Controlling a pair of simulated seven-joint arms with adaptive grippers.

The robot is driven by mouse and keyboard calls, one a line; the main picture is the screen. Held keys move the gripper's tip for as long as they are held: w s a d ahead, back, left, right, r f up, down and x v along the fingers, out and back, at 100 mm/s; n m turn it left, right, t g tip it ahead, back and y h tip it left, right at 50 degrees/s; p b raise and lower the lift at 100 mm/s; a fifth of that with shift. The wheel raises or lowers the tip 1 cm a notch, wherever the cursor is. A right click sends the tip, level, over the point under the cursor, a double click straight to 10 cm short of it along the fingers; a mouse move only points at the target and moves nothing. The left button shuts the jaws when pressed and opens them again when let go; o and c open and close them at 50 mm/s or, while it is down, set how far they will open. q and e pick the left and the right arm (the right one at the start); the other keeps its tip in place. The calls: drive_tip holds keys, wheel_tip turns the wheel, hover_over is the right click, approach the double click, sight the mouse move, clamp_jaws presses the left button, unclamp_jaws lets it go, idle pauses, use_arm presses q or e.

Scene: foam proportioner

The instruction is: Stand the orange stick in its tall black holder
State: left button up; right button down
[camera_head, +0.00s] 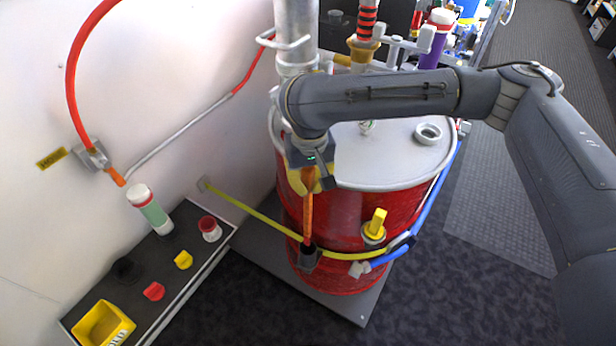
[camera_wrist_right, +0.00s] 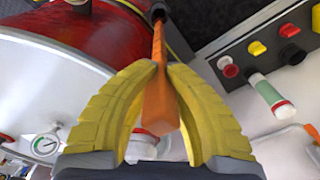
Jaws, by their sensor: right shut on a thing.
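The orange stick (camera_head: 308,212) hangs nearly upright in front of the red drum. My right gripper (camera_head: 312,182) is shut on its upper part, with yellow fingers on both sides. In the right wrist view the stick (camera_wrist_right: 159,100) runs between the yellow fingertips (camera_wrist_right: 161,66) and away to the black holder. The tall black holder (camera_head: 307,259) is on the drum's front side. The stick's lower end meets the holder's mouth; I cannot tell how deep it is inside. The holder also shows at the top of the right wrist view (camera_wrist_right: 157,11). My left gripper is not in view.
The red drum (camera_head: 345,215) has a grey lid (camera_head: 385,165) and a yellow strap (camera_head: 255,215) around it. A yellow-handled plug (camera_head: 375,224) sits right of the holder. A dark bench (camera_head: 200,245) at the left carries a green-and-white bottle (camera_head: 150,209) and several knobs.

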sight(309, 170)
wheel_tip(309, 170, down, 8)
drive_tip(key=shift+f, duration=0.2)
idle(0.8)
drive_tip(key=shift+f, duration=0.15)
idle(0.3)
drive_tip(key=c, duration=1.5)
unclamp_jaws()
drive_tip(key=r, duration=1.2)
drive_tip(key=shift+s+d, duration=0.15)
drive_tip(key=shift+s, duration=0.15)
